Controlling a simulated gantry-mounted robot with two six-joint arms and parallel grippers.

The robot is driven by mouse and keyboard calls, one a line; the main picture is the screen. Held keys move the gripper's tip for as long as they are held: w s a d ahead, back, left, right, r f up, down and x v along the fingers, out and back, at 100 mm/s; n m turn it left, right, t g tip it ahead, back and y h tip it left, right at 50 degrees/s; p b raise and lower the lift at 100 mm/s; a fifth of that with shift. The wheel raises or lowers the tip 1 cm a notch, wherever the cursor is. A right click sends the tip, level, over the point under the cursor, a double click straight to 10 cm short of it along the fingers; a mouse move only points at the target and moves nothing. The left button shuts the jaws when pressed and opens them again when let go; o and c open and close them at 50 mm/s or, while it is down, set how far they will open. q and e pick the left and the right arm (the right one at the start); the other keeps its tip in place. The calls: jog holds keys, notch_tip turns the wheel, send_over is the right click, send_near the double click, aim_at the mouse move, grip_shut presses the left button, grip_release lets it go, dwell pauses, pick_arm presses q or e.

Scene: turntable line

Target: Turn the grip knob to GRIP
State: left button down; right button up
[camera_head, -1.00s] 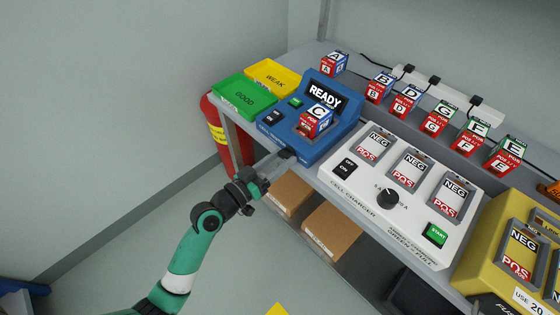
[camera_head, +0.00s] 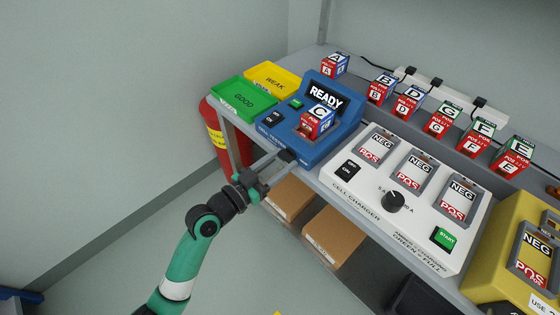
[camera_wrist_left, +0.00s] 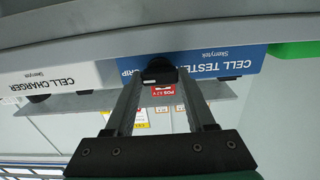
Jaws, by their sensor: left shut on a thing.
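The blue cell tester (camera_head: 330,147) stands at the left of the bench, its screen reading READY and cell C (camera_head: 317,120) in its slot. The black grip knob (camera_head: 287,156) is on the tester's front face, and it also shows in the left wrist view (camera_wrist_left: 159,70). My left gripper (camera_head: 281,158) is shut on the knob, with one finger on each side of it. In the left wrist view the GRIP lettering (camera_wrist_left: 128,73) beside the knob is partly hidden. I cannot read the knob's pointer. My right gripper is not in view.
The white cell charger (camera_head: 345,203) stands right of the tester, and a yellow unit (camera_head: 493,258) stands beyond it. Green GOOD (camera_head: 268,110) and yellow WEAK (camera_head: 295,84) trays lie left. Several cells stand behind. Cardboard boxes (camera_head: 335,235) sit below the bench.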

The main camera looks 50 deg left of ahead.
pick_arm(q)
jog(key=c, duration=0.5)
grip_release()
jog(key=s+p, duration=0.1)
jog(key=s, duration=1)
jog(key=shift+s+d, duration=0.1)
jog(key=shift+s, duration=0.2)
